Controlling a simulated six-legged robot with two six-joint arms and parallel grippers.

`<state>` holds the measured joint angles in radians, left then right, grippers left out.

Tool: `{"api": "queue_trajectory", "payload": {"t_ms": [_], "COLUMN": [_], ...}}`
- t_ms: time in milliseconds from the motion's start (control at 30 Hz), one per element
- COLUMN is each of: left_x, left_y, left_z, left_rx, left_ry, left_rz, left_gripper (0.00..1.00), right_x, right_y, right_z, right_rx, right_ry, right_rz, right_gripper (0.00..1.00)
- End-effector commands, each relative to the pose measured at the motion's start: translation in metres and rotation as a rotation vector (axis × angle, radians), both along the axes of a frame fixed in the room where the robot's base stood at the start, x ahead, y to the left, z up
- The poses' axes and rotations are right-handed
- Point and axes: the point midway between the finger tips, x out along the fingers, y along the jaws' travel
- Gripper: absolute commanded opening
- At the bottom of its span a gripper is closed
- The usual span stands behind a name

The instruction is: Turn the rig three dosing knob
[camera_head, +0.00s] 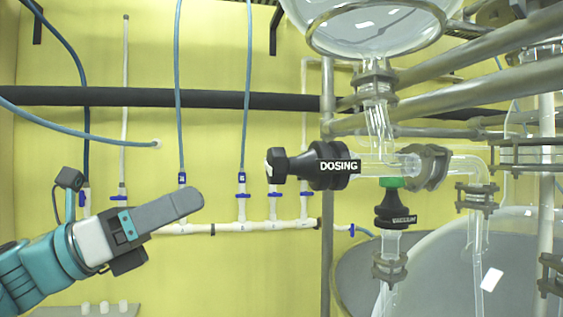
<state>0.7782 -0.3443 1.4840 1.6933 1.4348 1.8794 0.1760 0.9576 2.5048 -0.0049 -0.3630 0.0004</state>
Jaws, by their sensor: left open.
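The black dosing knob (278,166) points left from a black collar with a white DOSING label (338,167), on the glass pipework of the rig. My left gripper (185,203) is open and empty, left of the knob and a little lower, with a clear gap between them. Its grey finger points right and slightly up; seen from the side, the other finger is mostly hidden. My right gripper is not in view.
A black VACUUM valve (396,208) with a green ring sits below the dosing line. A round glass vessel (370,22) hangs above it. Metal rails (470,75) cross at the right. White pipes with blue valves (242,190) run along the yellow wall.

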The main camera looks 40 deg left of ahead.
Motion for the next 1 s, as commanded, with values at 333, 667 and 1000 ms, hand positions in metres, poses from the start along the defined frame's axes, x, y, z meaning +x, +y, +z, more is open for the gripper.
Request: {"api": "queue_trajectory", "payload": {"t_ms": [333,667,1000], "left_x": [0.051,0.096,0.105], "left_y": [-0.04,-0.073,-0.079], "left_z": [0.033,0.053,0.054], "left_rx": [0.001,0.002,0.003], "left_ry": [0.0,0.0,-0.001], "left_rz": [-0.01,-0.004,0.001], "left_gripper": [0.78,0.78,0.78], "right_x": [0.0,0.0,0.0], "right_y": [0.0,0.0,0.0], "right_z": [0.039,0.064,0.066], "right_rx": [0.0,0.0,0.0], "right_ry": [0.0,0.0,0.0], "right_rz": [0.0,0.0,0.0], "right_gripper": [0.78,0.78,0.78]}}
